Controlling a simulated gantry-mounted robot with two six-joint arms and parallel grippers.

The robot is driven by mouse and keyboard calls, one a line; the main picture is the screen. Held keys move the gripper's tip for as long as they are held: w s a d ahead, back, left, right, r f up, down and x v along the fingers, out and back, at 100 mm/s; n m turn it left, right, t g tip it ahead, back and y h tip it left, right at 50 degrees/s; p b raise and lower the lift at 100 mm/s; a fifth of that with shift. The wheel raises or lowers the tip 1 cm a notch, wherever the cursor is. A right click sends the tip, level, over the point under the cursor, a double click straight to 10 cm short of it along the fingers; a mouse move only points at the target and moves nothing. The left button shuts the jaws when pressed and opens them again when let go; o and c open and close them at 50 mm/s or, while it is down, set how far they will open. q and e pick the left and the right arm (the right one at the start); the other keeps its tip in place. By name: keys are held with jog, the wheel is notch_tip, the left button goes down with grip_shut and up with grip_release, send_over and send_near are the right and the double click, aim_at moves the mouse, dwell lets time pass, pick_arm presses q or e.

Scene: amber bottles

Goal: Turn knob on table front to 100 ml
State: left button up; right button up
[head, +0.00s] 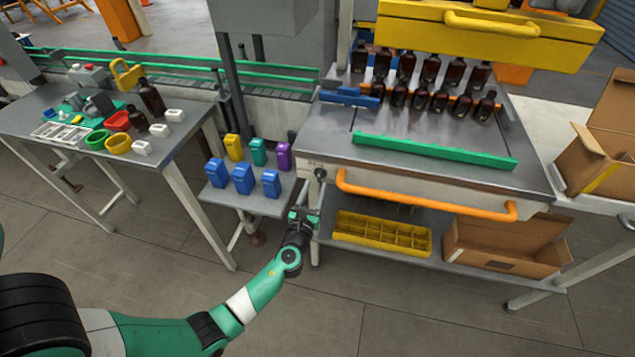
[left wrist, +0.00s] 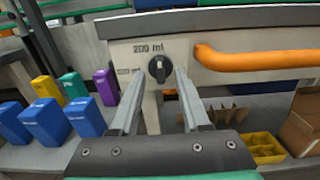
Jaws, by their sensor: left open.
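The dark round knob (left wrist: 159,69) is on the pale front panel of the table, near its left end. It also shows small in the head view (head: 320,173). A "200 ml" label (left wrist: 149,49) is printed above the knob. A smaller label (left wrist: 127,71) to its left is too small to read. The knob's ridge looks roughly upright. My left gripper (head: 303,215) is open and empty in front of the panel, below the knob in the head view. In the left wrist view its fingers (left wrist: 160,88) point toward the knob, one on each side. My right gripper is not in view.
An orange handle (left wrist: 250,57) runs along the panel just right of the knob. Blue, yellow, green and purple containers stand on a low shelf (head: 215,200) to the left. A yellow divided crate (head: 382,233) sits below the table. Amber bottles (head: 430,70) stand on top.

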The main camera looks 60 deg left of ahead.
aim_at(319, 176)
pick_arm(q)
jog(key=x, duration=0.3)
jog(key=shift+w+a+b, duration=0.2)
jog(key=shift+a+b, duration=0.1)
jog(key=shift+b, duration=0.05)
grip_shut()
